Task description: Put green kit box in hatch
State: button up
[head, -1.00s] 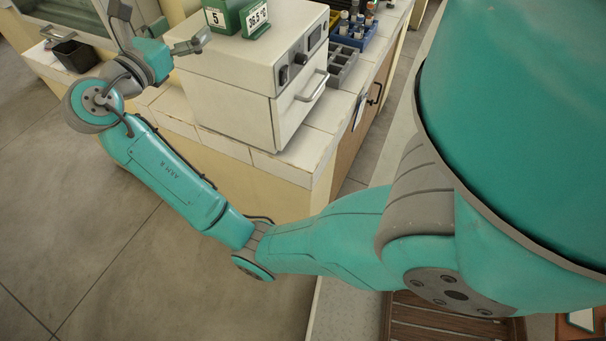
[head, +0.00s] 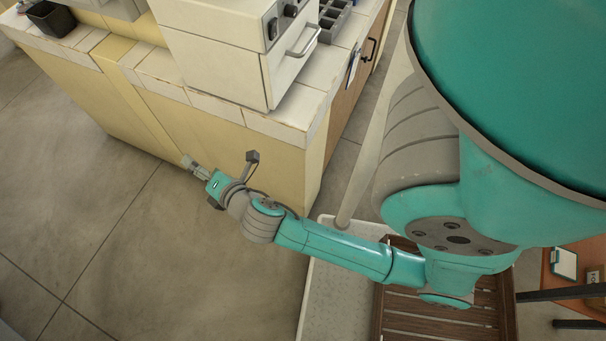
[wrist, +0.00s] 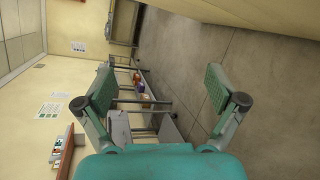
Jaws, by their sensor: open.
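I do not see a green kit box in the current views. I cannot make out a hatch in them either. My gripper (head: 192,165) is low in front of the cream counter, above the floor, in the head view. In the wrist view my gripper (wrist: 172,98) has its two green-padded fingers spread wide with nothing between them. The white incubator-like box (head: 215,55) stands on the counter, with its top cut off by the frame's upper edge.
The tiled counter (head: 215,103) has a corner near my arm. A black bin (head: 50,19) stands on it at left, and a grey rack (head: 331,17) beside the white box. A table with a clipboard (head: 565,263) is at far right. Open floor (head: 110,240) lies at left.

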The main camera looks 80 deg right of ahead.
jog(key=s+a+m+y, duration=0.3)
jog(key=s+a+m, duration=0.2)
jog(key=s, duration=0.5)
jog(key=s+a+f+m+t+y, duration=0.1)
jog(key=s+a+m+y, duration=0.3)
jog(key=s, duration=0.7)
jog(key=a+m, duration=0.2)
jog(key=a, duration=0.1)
jog(key=shift+a, duration=0.3)
jog(key=shift+o, duration=0.4)
jog(key=s+r+m, duration=0.3)
jog(key=s+m, duration=0.1)
jog(key=s, duration=0.1)
jog(key=shift+s+a+r+m+t+y, duration=0.3)
jog(key=shift+s+a+m+t+y, duration=0.05)
jog(key=shift+s+m+t+y, duration=0.05)
jog(key=shift+s+r, duration=0.15)
